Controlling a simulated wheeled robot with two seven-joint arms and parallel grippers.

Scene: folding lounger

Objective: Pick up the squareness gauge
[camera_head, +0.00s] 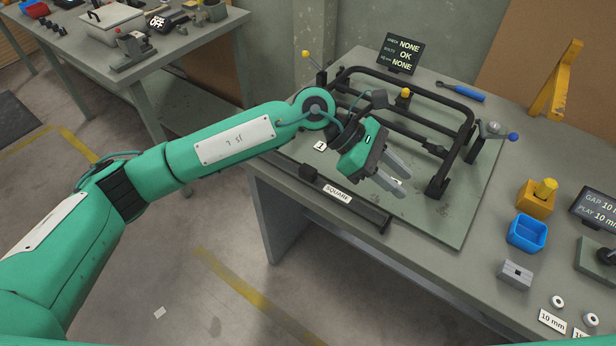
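A long dark bar (362,207) with a white SQUARE label (337,194) lies along the front edge of the bench. A yellow angled frame (556,86) stands at the back right of the bench. I cannot tell for certain which of these is the squareness gauge. My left gripper (404,181) is above the grey-green plate, behind the bar and at the near side of the black tube frame (402,110). Its grey fingers are apart with nothing visible between them. My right gripper is not in view.
The grey-green plate (440,220) carries the tube frame, with yellow and blue knobs around it. A display (402,53) and a blue-handled tool (462,92) are behind. A yellow-knobbed block (537,198), blue bin (527,233) and grey block (515,274) stand at right.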

